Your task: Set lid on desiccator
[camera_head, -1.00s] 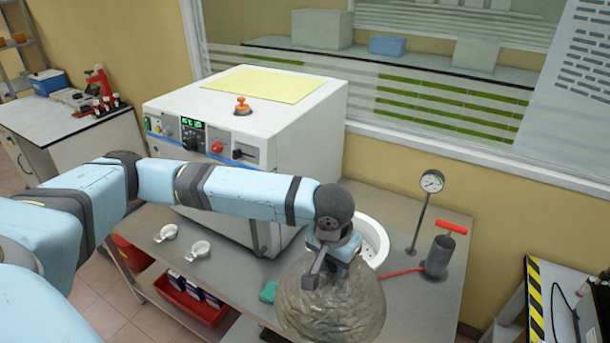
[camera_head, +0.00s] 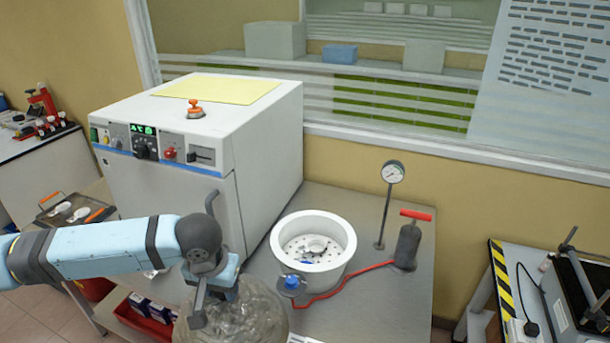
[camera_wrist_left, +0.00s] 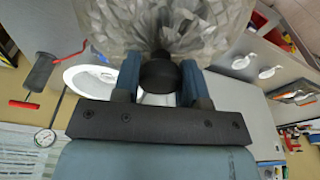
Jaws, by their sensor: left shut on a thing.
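My left gripper (camera_head: 212,288) is shut on the knob of the desiccator lid, a large dome of clear, patterned glass (camera_head: 245,320). In the left wrist view the dark round knob (camera_wrist_left: 159,77) sits between the two fingers, with the faceted lid (camera_wrist_left: 165,25) beyond it. The lid hangs at the front edge of the bench, to the front left of the desiccator base. The white desiccator base (camera_head: 345,265) stands open on the bench, with a perforated plate (camera_head: 300,262) inside and a blue valve (camera_head: 291,281) at its front. My right gripper is not in view.
A white oven (camera_head: 180,190) stands left of the base. A pump with a red handle (camera_head: 408,245) and a gauge on a stand (camera_head: 392,172) are to the right, and a red hose (camera_head: 345,283) runs to the base. The grey bench (camera_head: 395,310) is clear in front right.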

